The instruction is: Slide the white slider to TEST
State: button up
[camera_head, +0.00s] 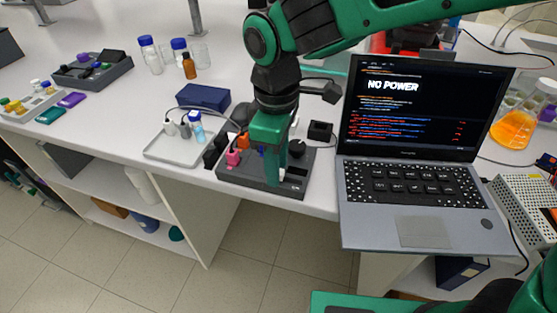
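The dark rig box (262,187) sits near the bench's front edge, left of the laptop. My green gripper (273,168) points down over the middle of the box, with its fingers low and close to the top face. Whether it is touching anything is unclear. A small white patch (295,171) shows on the box just right of the fingers. It may be the white slider or its surround, but it is too small to tell. Any TEST marking is unreadable. The fingertips and the gap between them cannot be made out.
The open laptop (408,185) reads NO POWER and stands close on the right. A pink connector (233,158) and a dark knob (297,147) are on the box. A pale tray (180,148) with small vials lies to the left, and a blue box (203,97) behind it.

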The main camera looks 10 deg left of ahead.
notch_tip(320, 180, up, 11)
dwell(0.5)
jog(key=shift+f, duration=0.15)
